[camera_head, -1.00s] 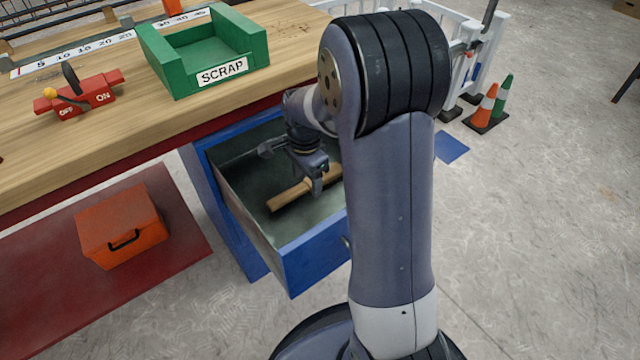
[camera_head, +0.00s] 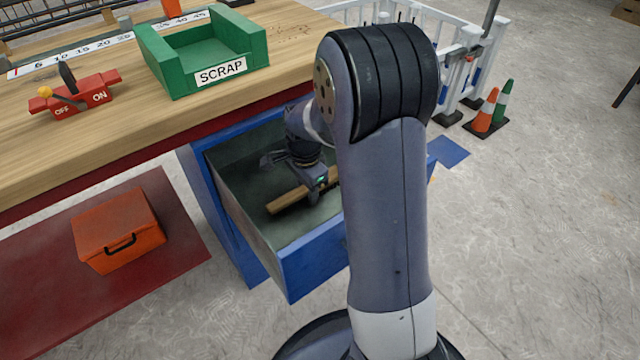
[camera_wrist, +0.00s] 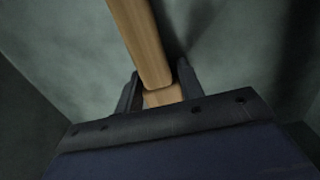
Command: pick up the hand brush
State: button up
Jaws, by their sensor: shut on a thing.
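The hand brush (camera_head: 287,201) lies in the open blue drawer, its light wooden body showing to the left of my gripper (camera_head: 314,190). In the wrist view the wooden brush (camera_wrist: 142,42) runs from the top edge down between the two dark fingers of my gripper (camera_wrist: 160,92). The gripper is shut on the narrower part of the wood. My gripper is down inside the drawer, and my arm hides the right end of the brush. I cannot tell whether the brush touches the drawer floor.
The blue drawer (camera_head: 318,262) has raised walls around the gripper. The wooden workbench (camera_head: 120,135) stands above it, with a green scrap tray (camera_head: 165,62) and a red switch (camera_head: 85,98). An orange box (camera_head: 120,230) sits on a red mat at the left.

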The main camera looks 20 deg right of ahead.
jog(key=shift+c, duration=1.1)
notch_tip(320, 180, up, 10)
jog(key=p, duration=0.4)
jog(key=o, duration=0.6)
jog(key=c, duration=0.4)
